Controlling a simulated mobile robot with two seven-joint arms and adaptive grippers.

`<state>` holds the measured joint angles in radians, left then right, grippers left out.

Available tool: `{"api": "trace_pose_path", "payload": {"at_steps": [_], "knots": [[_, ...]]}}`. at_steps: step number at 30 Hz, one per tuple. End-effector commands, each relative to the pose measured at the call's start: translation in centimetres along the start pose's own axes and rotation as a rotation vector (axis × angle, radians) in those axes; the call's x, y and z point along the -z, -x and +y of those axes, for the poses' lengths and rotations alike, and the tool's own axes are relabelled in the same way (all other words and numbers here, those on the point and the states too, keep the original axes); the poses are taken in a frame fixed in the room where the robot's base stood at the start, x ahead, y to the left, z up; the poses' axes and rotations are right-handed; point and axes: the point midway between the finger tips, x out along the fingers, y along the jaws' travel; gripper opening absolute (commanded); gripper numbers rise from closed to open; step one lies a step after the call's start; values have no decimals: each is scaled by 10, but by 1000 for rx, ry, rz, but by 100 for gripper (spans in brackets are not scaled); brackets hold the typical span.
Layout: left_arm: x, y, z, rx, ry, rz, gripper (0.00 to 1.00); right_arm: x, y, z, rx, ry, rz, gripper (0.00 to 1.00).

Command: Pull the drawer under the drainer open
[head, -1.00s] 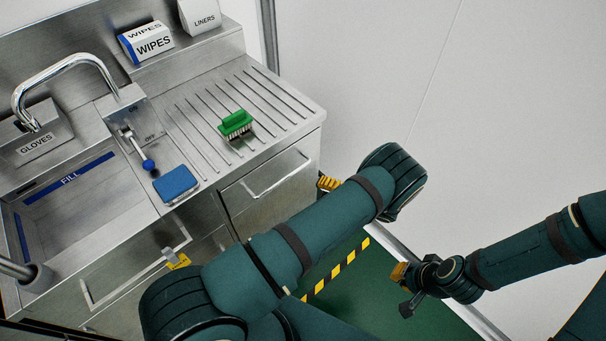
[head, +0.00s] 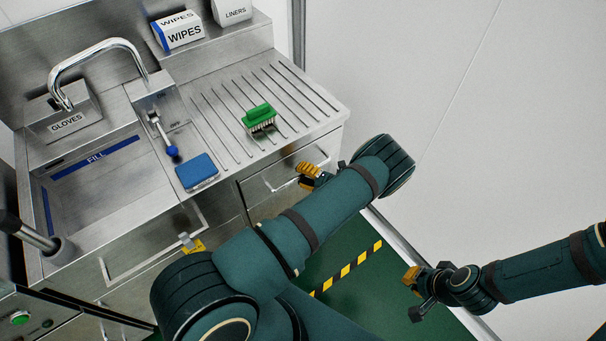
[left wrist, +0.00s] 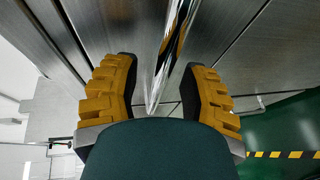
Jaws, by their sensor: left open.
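The drawer under the drainer (head: 262,199) has a metal front that looks flush with the cabinet. Its bar handle (head: 272,187) is partly hidden behind my left gripper (head: 311,174). In the left wrist view the shiny handle bar (left wrist: 170,60) runs between the two yellow fingers of my left gripper (left wrist: 163,88). The fingers are open, with gaps on both sides of the bar. The ribbed drainer (head: 222,130) is above the drawer. My right gripper (head: 414,292) hangs over the green floor at the right, away from the cabinet; its finger gap is unclear.
A white wall (head: 440,70) bounds the right side.

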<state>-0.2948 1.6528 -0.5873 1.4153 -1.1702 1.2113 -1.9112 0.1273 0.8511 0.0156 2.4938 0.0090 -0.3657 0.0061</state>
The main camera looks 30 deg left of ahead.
Motion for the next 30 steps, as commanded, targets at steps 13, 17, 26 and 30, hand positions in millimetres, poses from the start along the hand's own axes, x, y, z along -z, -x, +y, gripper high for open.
{"api": "trace_pose_path", "payload": {"at_steps": [13, 17, 26, 30], "knots": [[0, -1, 0, 0, 0, 0, 0, 0, 0, 0, 0, 0, 0, 0], [0, -1, 0, 1, 0, 0, 0, 0, 0, 0, 0, 0, 0, 0], [2, 3, -1, 1, 0, 0, 0, 0, -1, 0, 0, 0, -1, 0], [7, 17, -5, 2, -3, -1, 0, -1, -2, 1, 0, 1, -2, 0]]}}
